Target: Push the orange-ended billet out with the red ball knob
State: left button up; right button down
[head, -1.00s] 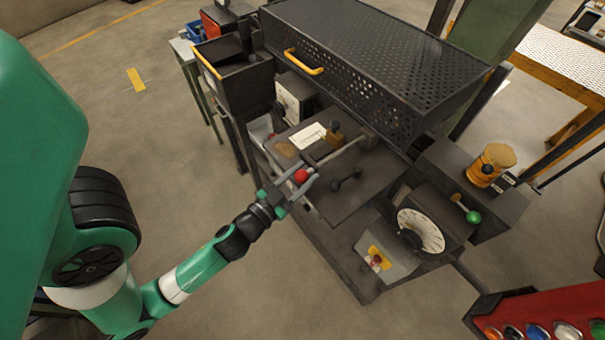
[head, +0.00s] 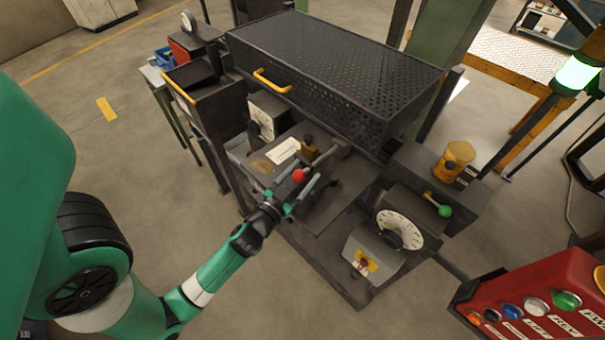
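The red ball knob (head: 299,176) is at the near end of a grey rod that runs up and right toward the furnace (head: 340,65). My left gripper (head: 298,186) is at the knob, with its fingers spread and one to each side of the ball. I see a gap between the fingers; whether they touch the ball is too small to tell. My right gripper is not in view. No orange-ended billet can be made out.
A perforated black cover with a yellow handle (head: 272,80) stands above the work area. To the right are a round dial (head: 400,229), a green ball lever (head: 444,211) and an orange cylinder (head: 457,158). A red button panel (head: 540,300) fills the lower right.

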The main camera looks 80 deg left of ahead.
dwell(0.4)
pick_arm(q)
jog(key=b+v, duration=0.7)
jog(key=v, duration=0.4)
jog(key=shift+s, duration=0.25)
jog(key=shift+d, duration=0.15)
